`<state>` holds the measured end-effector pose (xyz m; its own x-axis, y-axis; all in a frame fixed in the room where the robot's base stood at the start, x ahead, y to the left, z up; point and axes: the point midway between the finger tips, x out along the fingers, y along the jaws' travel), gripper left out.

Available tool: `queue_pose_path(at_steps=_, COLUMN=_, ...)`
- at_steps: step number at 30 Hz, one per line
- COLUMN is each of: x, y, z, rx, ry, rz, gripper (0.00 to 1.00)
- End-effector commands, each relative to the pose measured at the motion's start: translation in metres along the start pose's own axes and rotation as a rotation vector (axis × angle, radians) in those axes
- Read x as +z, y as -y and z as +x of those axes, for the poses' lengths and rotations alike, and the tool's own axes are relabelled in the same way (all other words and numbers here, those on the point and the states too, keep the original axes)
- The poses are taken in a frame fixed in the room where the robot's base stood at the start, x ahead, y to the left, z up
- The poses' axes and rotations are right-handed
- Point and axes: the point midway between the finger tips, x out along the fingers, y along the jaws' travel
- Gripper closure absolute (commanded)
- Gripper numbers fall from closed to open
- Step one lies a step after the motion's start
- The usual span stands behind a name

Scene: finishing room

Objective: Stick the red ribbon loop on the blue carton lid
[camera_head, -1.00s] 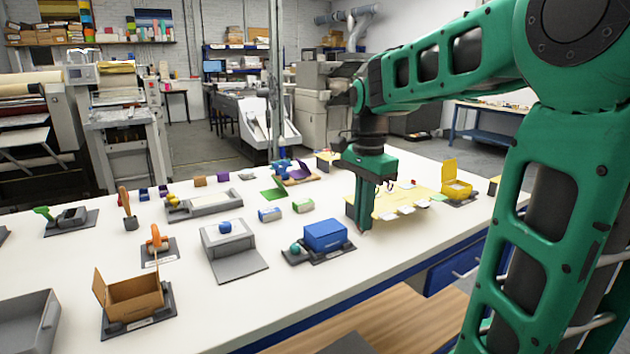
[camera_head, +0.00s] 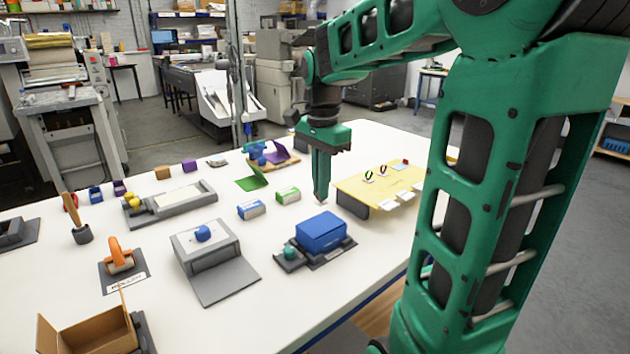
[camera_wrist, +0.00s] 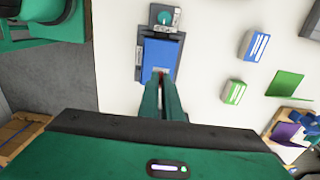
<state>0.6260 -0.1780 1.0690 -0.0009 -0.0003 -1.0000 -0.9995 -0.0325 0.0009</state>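The blue carton (camera_head: 322,231), with its lid shut, sits on a dark grey fixture near the middle of the table. It also shows in the wrist view (camera_wrist: 158,58), just beyond the fingertips. My gripper (camera_head: 321,197) points down beside the carton's far side in the head view. In the wrist view its fingers (camera_wrist: 160,82) are close together with a small bit of red, seemingly the red ribbon loop (camera_wrist: 160,72), between the tips. Most of the loop is hidden by the fingers. I cannot tell the exact height above the lid.
A teal knob (camera_head: 290,252) stands on the fixture beside the carton. A yellow board (camera_head: 350,188) with small loops and white tags lies to the right. Small blue (camera_head: 251,210) and green (camera_head: 288,195) boxes stand behind.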

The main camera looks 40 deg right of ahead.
Motion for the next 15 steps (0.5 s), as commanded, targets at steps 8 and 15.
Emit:
queue_pose_path(at_steps=8, x=-0.001, y=-0.001, z=0.024, rx=0.002, ry=0.0, rz=0.002, gripper=1.0)
queue_pose_path(at_steps=15, x=-0.001, y=-0.001, z=0.042, rx=0.002, ry=0.001, rz=0.002, gripper=1.0)
